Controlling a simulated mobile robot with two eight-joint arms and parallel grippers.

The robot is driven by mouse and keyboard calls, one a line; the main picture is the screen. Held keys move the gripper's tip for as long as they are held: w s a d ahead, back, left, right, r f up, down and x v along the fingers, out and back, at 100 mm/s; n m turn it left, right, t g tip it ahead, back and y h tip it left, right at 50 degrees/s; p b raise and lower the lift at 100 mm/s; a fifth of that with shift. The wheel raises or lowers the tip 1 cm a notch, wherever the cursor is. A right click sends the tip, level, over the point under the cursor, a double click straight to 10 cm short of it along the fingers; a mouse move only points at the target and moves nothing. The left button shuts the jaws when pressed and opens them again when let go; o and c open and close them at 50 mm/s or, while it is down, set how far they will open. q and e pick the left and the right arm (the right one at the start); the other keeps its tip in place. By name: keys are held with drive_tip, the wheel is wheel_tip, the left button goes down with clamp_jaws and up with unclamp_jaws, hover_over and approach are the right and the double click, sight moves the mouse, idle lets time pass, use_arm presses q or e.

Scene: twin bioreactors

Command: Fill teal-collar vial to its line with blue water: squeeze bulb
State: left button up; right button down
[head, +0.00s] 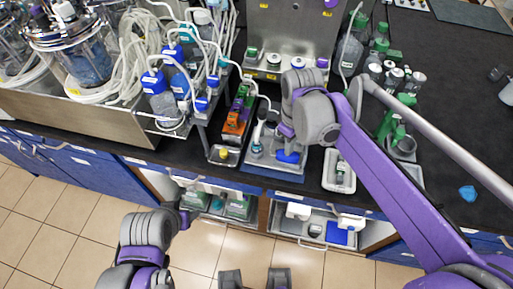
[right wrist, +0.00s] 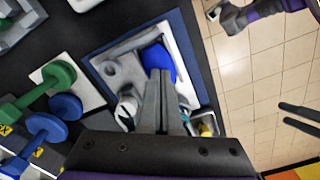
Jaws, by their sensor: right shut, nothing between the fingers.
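My right gripper (right wrist: 160,75) is shut and empty. In the right wrist view its closed fingers overlap a rounded blue piece (right wrist: 155,58), possibly the bulb; I cannot tell whether they touch it. The blue piece also shows in the head view (head: 288,157), just below the right gripper (head: 287,131). It lies in a grey tray (right wrist: 112,50) on a blue mat (right wrist: 200,68). A white-topped piece (right wrist: 128,104) stands at the tray's near side.
A small tray with a yellow-capped item (head: 224,154) is left of the mat. A white tray (head: 338,183) is to its right. Blue-capped bottles (head: 155,82) with tubing stand at left, green-capped bottles (head: 350,50) at right. Open drawers (head: 318,232) jut out below the bench.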

drive_tip(key=shift+f+b, duration=0.4)
drive_tip(key=shift+f, duration=0.25)
drive_tip(key=shift+r+p, duration=1.1)
drive_tip(key=shift+r, duration=0.5)
drive_tip(key=shift+f, duration=0.15)
drive_tip(key=shift+f+b, duration=0.55)
drive_tip(key=shift+f, duration=0.2)
drive_tip(key=shift+f+b, duration=0.35)
drive_tip(key=shift+f, duration=0.25)
idle(0.7)
drive_tip(key=shift+r+p, duration=1)
drive_tip(key=shift+r, duration=0.45)
